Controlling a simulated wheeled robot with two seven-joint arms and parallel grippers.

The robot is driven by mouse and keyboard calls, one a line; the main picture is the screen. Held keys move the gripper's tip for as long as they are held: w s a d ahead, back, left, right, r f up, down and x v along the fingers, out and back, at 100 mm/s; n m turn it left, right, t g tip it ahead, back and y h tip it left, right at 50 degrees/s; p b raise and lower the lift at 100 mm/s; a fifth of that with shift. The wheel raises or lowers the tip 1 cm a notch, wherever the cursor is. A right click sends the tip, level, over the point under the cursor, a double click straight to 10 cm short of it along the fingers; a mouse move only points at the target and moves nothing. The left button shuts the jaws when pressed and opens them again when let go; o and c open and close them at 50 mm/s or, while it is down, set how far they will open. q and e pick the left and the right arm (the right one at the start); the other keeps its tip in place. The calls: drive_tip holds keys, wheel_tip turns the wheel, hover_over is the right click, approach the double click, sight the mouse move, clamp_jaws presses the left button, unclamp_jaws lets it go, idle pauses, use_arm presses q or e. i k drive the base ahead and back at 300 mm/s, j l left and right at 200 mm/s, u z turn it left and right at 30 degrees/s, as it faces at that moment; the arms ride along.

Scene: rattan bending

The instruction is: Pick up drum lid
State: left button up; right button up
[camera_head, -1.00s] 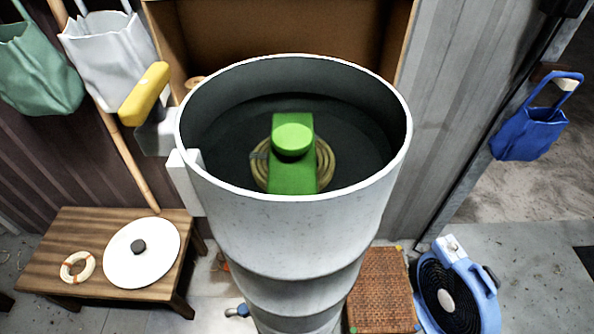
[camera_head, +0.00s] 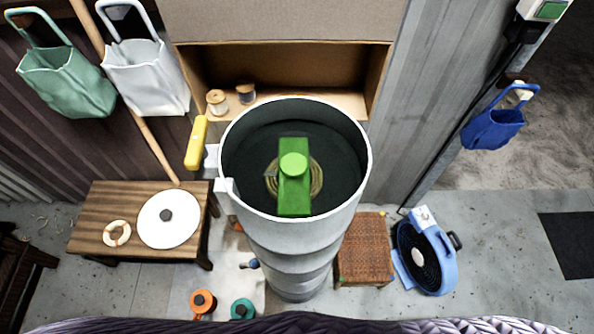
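The drum lid (camera_head: 169,219) is a white round disc with a dark knob in its middle. It lies flat on a low wooden table (camera_head: 120,200) at the left. The tall white drum (camera_head: 295,240) stands upright in the middle, open at the top. Inside it a green block with a round green knob (camera_head: 294,180) sits above a coil of pale rattan (camera_head: 316,178). Neither of my grippers shows in the view.
A yellow handle (camera_head: 197,142) sticks out at the drum's upper left. A small ring (camera_head: 117,233) lies beside the lid. A woven stool (camera_head: 365,250) and a blue fan (camera_head: 425,252) stand right of the drum. Orange (camera_head: 202,303) and green (camera_head: 243,309) items are on the floor in front.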

sight(167, 217)
drive_tip(key=u, duration=1.5)
